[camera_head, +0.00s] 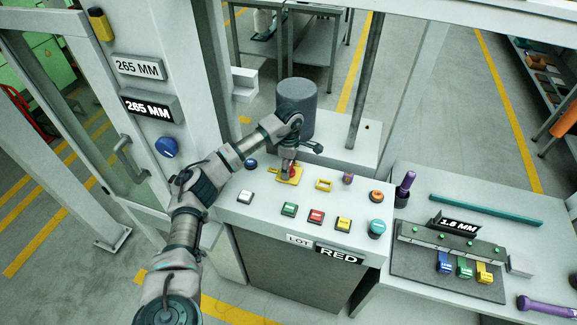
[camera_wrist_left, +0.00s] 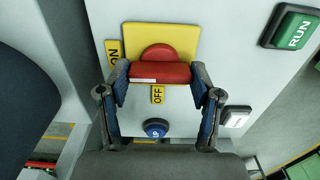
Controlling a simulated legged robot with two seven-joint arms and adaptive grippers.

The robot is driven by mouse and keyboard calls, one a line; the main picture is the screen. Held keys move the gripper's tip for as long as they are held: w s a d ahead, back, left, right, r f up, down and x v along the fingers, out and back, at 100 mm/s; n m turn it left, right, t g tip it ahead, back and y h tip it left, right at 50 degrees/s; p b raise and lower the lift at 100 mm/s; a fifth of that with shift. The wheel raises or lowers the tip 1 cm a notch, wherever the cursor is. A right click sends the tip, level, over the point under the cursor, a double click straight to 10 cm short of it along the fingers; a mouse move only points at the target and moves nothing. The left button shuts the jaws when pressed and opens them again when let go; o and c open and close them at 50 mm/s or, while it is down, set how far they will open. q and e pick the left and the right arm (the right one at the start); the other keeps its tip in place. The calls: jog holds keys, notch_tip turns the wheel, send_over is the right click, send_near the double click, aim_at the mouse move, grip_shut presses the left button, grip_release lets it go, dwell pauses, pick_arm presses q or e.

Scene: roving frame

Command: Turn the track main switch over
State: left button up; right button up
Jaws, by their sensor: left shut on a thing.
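The main switch is a red rotary handle (camera_wrist_left: 160,73) on a yellow plate (camera_wrist_left: 185,38), on the sloped console top. An ON label (camera_wrist_left: 115,50) is at the plate's left edge and an OFF label (camera_wrist_left: 158,94) is just below the handle in the left wrist view. My left gripper (camera_wrist_left: 160,78) is shut on the handle, one finger at each end of its bar. In the head view, my left gripper (camera_head: 288,170) comes down over the yellow plate (camera_head: 294,176) and mostly hides the red handle. My right gripper is not in view.
A blue knob (camera_wrist_left: 157,127) sits close beside the switch. Push buttons, including a green one (camera_head: 289,209) and a red one (camera_head: 316,216), line the console's front. A dark grey cylinder (camera_head: 296,105) stands behind my wrist. A side table (camera_head: 425,190) is at right.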

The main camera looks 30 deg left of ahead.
pick_arm(q)
jog(key=shift+d+r, duration=0.1)
jog(key=n+p, duration=0.2)
jog(key=n, duration=0.1)
jog(key=n+p, duration=0.1)
jog(key=n, duration=0.1)
jog(key=shift+w+r, duration=0.1)
jog(key=shift+r, duration=0.15)
jog(key=n+p, duration=0.3)
jog(key=n, duration=0.2)
jog(key=shift+n, duration=0.3)
jog(key=n+p, duration=0.2)
jog(key=n, duration=0.1)
jog(key=shift+w+n, duration=0.1)
jog(key=shift+n, duration=0.2)
jog(key=shift+n+p, duration=0.65)
jog(key=shift+n, duration=1.05)
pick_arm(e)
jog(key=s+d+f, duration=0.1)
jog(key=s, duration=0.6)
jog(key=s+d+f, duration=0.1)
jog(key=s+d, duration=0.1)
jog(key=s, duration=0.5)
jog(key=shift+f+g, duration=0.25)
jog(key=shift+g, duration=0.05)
pick_arm(q)
jog(key=shift+n, duration=0.3)
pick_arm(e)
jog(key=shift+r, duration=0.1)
